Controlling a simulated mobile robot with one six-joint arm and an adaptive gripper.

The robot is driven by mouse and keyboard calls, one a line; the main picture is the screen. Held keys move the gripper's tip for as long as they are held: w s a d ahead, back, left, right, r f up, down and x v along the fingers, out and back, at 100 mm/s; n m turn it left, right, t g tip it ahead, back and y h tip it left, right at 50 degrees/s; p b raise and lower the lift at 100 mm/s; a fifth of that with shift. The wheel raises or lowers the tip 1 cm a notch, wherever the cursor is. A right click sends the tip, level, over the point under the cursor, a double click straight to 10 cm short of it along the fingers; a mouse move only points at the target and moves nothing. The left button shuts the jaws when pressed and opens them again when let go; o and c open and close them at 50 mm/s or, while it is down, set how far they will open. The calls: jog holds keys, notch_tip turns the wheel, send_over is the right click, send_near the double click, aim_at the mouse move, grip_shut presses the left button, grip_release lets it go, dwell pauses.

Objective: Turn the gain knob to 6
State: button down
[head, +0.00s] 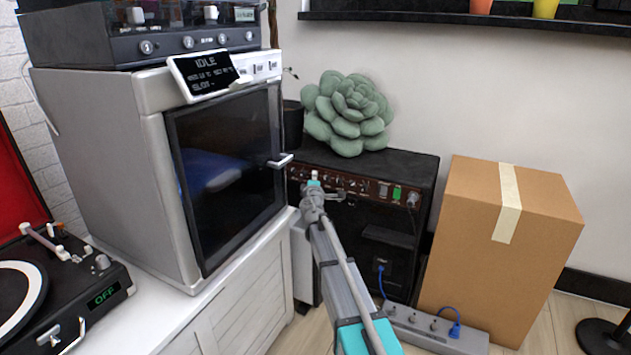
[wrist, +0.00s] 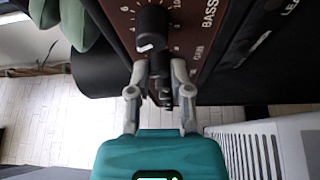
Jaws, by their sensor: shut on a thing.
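The amplifier (head: 395,235) is a black box with a brown control panel (head: 352,184) carrying a row of knobs and a green lit switch. My gripper (head: 314,190) is at the left part of this panel. In the wrist view my gripper (wrist: 160,70) is closed around a dark knob (wrist: 162,90), beside the GAIN label. The fingers hide much of this knob, and I cannot read its setting. The black knob (wrist: 152,22) beside the BASS label stands just beyond the fingertips, with a white mark and printed numbers around it.
A plush succulent (head: 348,112) sits on the amplifier. The white cabinet (head: 245,310) with an oven-like machine (head: 110,150) stands close on the left. A cardboard box (head: 490,260) stands on the right. A power strip (head: 435,328) with a blue cable lies on the floor in front.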

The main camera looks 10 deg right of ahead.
jog(key=shift+d, duration=0.15)
jog(key=c, duration=0.5)
grip_release()
jog(key=shift+c, duration=0.2)
